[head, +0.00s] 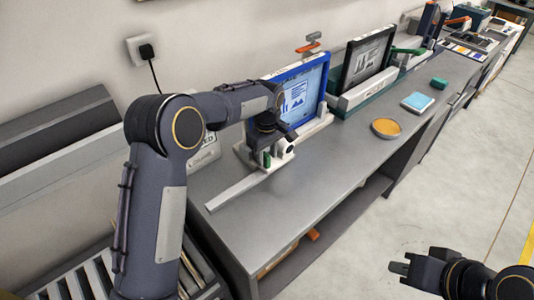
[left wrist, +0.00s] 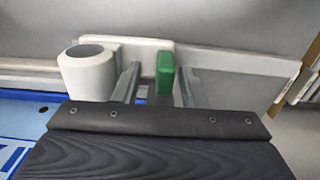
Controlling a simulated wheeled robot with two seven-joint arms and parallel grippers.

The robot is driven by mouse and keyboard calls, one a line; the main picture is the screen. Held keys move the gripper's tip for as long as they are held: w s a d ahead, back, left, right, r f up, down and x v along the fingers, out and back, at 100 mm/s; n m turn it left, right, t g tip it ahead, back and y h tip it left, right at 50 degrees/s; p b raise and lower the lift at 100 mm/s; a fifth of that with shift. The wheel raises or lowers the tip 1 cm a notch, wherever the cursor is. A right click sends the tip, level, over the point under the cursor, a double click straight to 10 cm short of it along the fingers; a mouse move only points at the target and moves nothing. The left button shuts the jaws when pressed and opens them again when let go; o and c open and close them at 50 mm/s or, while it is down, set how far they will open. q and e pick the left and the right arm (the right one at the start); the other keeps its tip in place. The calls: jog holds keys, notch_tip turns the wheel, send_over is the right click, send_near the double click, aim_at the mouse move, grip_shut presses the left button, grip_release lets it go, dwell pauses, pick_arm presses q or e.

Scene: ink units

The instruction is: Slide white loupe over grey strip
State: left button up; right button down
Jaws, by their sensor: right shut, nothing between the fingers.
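The white loupe (head: 284,158) sits at the far end of the grey strip (head: 232,192) on the bench. In the left wrist view its round eyepiece (left wrist: 88,72) stands at the left of its white plate, and a green tab (left wrist: 165,73) rises from it. The strip also shows in that view (left wrist: 245,75), running right from the loupe. My left gripper (left wrist: 158,86) is open, with the green tab between its fingers, nearer the right one; a gap shows on the left. Its arm partly hides the loupe in the head view. My right gripper (head: 399,268) is shut and empty over the floor.
A blue-framed screen (head: 300,92) stands just behind the loupe, and a dark-framed one (head: 367,60) farther along. An orange disc (head: 386,128), a light-blue pad (head: 417,102) and a green block (head: 439,83) lie on the bench (head: 330,165).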

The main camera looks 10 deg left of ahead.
pick_arm(q)
notch_tip(320, 180, up, 8)
jog(key=shift+f+b, duration=0.1)
jog(key=shift+b, duration=0.45)
jog(key=s+a+r+m+t+h, duration=0.1)
jog(key=s+a+r+m, duration=0.1)
jog(key=s+a+r, duration=0.35)
jog(key=s+a+r+m+t+h, duration=0.1)
jog(key=s+a+r+m+h, duration=0.15)
jog(key=s+a, duration=0.6)
jog(key=s+f+m+t, duration=0.1)
jog(key=s+f, duration=0.2)
jog(key=s, duration=0.7)
jog(key=s+d+f+m+t, duration=0.1)
jog(key=s+f+m+t, duration=0.1)
jog(key=s, duration=0.9)
jog(key=shift+d+f+t, duration=0.3)
jog(key=shift+f, duration=0.2)
